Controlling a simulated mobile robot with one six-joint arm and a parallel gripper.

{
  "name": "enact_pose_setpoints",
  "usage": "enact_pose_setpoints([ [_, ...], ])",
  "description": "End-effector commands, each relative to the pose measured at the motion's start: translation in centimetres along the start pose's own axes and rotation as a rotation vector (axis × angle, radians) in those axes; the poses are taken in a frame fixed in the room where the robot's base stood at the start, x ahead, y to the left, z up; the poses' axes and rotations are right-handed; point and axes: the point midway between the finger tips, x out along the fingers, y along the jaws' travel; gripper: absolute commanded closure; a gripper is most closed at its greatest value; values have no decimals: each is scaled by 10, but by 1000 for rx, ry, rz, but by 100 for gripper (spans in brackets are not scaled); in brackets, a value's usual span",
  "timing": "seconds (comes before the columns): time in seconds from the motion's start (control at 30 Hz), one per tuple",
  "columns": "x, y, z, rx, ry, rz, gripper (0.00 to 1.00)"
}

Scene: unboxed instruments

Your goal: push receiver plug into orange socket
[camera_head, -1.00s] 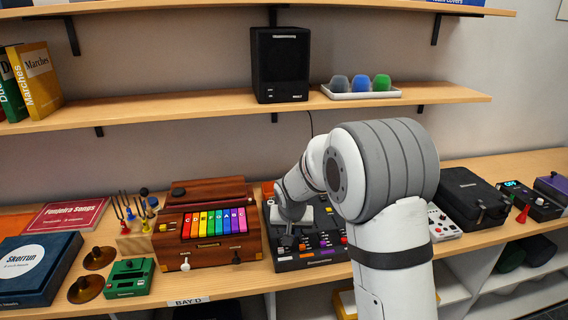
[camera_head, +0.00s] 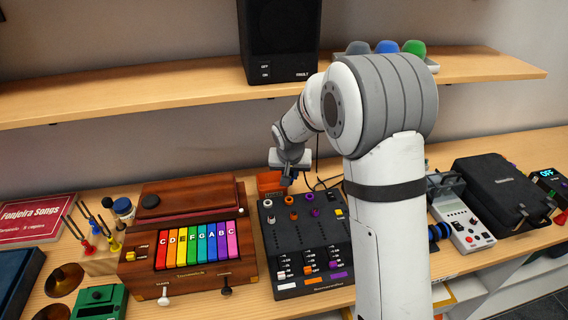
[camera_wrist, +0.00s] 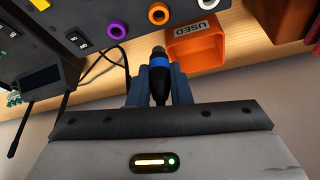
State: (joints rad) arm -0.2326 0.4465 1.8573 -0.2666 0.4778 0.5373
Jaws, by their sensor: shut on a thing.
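My gripper (camera_head: 288,181) is shut on the receiver plug (camera_wrist: 158,72), a dark plug with a blue band, which shows between the fingers (camera_wrist: 158,88) in the wrist view. The plug's tip is free and apart from any socket. The orange socket (camera_wrist: 158,14) is a ring on the black mixer, beyond the plug tip in the wrist view. In the head view the orange socket (camera_head: 290,200) sits in the mixer's back row, just below my gripper. A purple socket (camera_wrist: 117,29) is beside it. The receiver (camera_wrist: 52,82), a dark box with antennas, stands left in the wrist view.
An orange bin marked USED (camera_wrist: 196,47) stands close beside the plug, behind the mixer (camera_head: 302,250). Thin black cables (camera_wrist: 103,62) loop near the receiver. A wooden instrument with coloured keys (camera_head: 190,245) is left of the mixer. The upper shelf (camera_head: 170,85) overhangs behind.

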Motion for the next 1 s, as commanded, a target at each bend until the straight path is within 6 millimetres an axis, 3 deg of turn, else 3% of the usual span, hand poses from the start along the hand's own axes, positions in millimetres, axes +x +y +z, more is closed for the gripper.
enact_pose_setpoints([
  [0.27, 11, -7, 7, -14, 0, -5, 100],
  [0.7, 44, -11, 22, -20, -1, -8, 100],
  [1.0, 47, -12, 24, -21, 0, -9, 100],
])
